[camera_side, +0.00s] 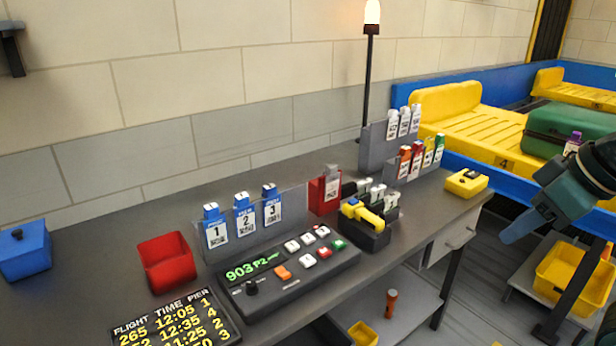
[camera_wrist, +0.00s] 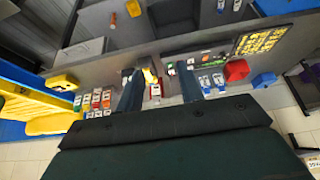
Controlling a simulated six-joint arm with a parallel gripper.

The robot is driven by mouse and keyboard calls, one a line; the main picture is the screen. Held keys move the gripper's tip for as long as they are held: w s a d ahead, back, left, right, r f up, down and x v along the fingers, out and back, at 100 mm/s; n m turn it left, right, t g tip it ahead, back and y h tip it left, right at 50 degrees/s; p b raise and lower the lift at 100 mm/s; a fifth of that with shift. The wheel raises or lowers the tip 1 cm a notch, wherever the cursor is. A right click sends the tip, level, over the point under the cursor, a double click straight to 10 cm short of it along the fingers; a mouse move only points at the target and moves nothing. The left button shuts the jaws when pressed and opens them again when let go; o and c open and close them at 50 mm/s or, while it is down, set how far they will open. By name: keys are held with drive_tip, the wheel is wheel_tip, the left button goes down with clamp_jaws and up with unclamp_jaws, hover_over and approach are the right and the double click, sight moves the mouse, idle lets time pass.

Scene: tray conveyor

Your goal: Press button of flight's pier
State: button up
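The black control console (camera_side: 290,278) stands on the grey bench, with a green display (camera_side: 253,266) that reads "903 P2" and smaller text. It carries several white, red and green buttons (camera_side: 310,248), an orange button (camera_side: 282,273) and a black knob. Button labels are too small to read. The flight board (camera_side: 176,325) at the front lists flight, time and pier in yellow; its lower rows are cut off. My gripper (camera_side: 522,222) is at the right, away from the console and beyond the bench end. In the wrist view my gripper (camera_wrist: 156,70) has its two fingers apart with nothing held.
Numbered blue-and-white tags 1, 2 and 3 (camera_side: 243,215) stand in a grey rack behind the console. A yellow scanner-like tool (camera_side: 362,214) sits beside it. A red bin (camera_side: 166,262) is left. A green suitcase (camera_side: 565,133) rides a yellow conveyor tray (camera_side: 470,120). A lamp pole (camera_side: 369,70) rises behind.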

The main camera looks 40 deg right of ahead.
clamp_jaws()
idle(1.2)
